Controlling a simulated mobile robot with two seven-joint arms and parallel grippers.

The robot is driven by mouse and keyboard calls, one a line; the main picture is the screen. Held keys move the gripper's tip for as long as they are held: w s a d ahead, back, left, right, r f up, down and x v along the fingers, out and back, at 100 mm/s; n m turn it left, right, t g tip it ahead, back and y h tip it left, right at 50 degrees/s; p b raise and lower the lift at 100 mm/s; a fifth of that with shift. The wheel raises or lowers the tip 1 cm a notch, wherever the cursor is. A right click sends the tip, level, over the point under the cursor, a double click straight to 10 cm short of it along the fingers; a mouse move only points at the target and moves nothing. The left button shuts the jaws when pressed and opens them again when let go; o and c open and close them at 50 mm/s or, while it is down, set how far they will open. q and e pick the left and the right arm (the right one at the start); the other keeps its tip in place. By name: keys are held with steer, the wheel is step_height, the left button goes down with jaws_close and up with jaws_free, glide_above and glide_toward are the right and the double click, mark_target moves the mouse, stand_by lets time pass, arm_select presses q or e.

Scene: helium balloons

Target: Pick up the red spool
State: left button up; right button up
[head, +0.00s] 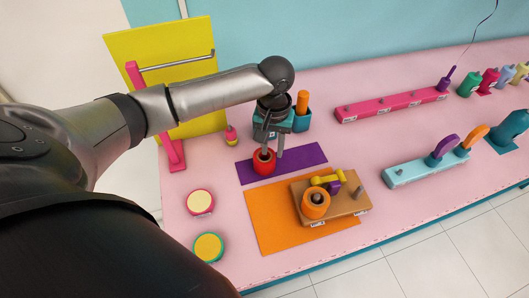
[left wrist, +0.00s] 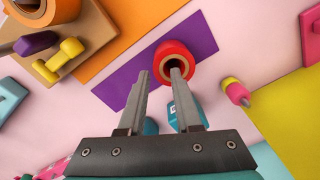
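The red spool (head: 264,169) stands upright on the purple mat (head: 306,156), with a round opening in its top. In the left wrist view the red spool (left wrist: 191,56) lies at the fingertips. My left gripper (head: 272,151) points down over the spool, its fingers apart with nothing held between them. In the left wrist view the gripper (left wrist: 160,72) has its right fingertip over the spool's opening and its left fingertip off the spool's left side. I cannot tell whether a finger touches it. My right gripper is in neither view.
A teal holder (head: 302,122) with an orange peg stands just behind the gripper. A wooden board (head: 345,205) with an orange spool (head: 316,210) and a yellow piece sits on the orange mat (head: 262,210). A yellow panel (head: 190,50) with a bar stands at the back left.

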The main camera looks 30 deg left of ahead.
mark_target(272, 157)
arm_select(q)
step_height(272, 157, down, 5)
steer(key=shift+f+b, duration=0.1)
steer(key=shift+b, duration=0.35)
steer(key=shift+a, duration=0.1)
jaws_close()
